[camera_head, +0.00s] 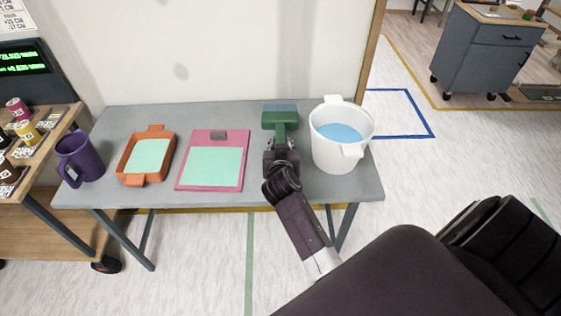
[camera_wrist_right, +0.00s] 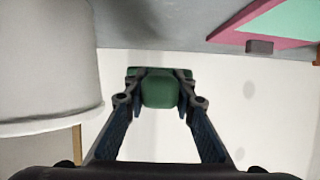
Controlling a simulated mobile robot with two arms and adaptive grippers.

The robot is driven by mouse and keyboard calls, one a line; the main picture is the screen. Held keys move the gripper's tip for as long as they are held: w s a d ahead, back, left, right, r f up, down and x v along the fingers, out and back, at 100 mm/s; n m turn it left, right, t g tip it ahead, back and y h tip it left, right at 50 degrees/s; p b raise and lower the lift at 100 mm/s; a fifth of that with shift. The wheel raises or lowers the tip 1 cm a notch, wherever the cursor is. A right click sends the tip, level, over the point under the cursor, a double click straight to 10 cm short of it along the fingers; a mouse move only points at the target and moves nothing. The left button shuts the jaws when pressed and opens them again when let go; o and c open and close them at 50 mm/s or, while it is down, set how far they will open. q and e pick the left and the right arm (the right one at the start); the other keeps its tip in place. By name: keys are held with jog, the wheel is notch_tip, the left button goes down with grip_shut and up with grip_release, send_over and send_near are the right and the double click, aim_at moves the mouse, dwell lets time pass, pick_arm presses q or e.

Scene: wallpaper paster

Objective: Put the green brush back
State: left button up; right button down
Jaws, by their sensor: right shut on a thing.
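The green brush (camera_head: 280,120) is at the back of the grey table, between the pink clipboard and the white bucket. Its bluish bristle end points toward the wall. My right gripper (camera_head: 281,146) is shut on its handle. The right wrist view shows the green handle (camera_wrist_right: 159,90) between the two fingers (camera_wrist_right: 159,100). I cannot tell whether the brush touches the table or is held just above it. My left gripper is not in view.
The white bucket (camera_head: 327,149) with blue liquid stands close to the right of my gripper. The pink clipboard (camera_head: 214,188), orange tray (camera_head: 133,180) and purple mug (camera_head: 87,165) are to the left on the grey table (camera_head: 222,115). The wall (camera_head: 230,50) is behind.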

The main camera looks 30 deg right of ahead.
notch_tip(320, 180, down, 5)
jog(key=shift+r, duration=0.1)
jog(key=shift+f+b, duration=0.7)
jog(key=shift+f, duration=1.35)
jog(key=c, duration=2)
grip_release()
jog(key=shift+f, duration=0.1)
jog(key=o, duration=0.4)
jog(key=shift+f, duration=0.15)
jog(key=b+v, duration=0.1)
jog(key=v, duration=0.5)
jog(key=shift+s+a+r, duration=0.1)
jog(key=shift+s+r, duration=0.1)
jog(key=shift+s+a+r, duration=0.3)
jog(key=shift+s+r, duration=0.05)
jog(key=shift+s, duration=0.15)
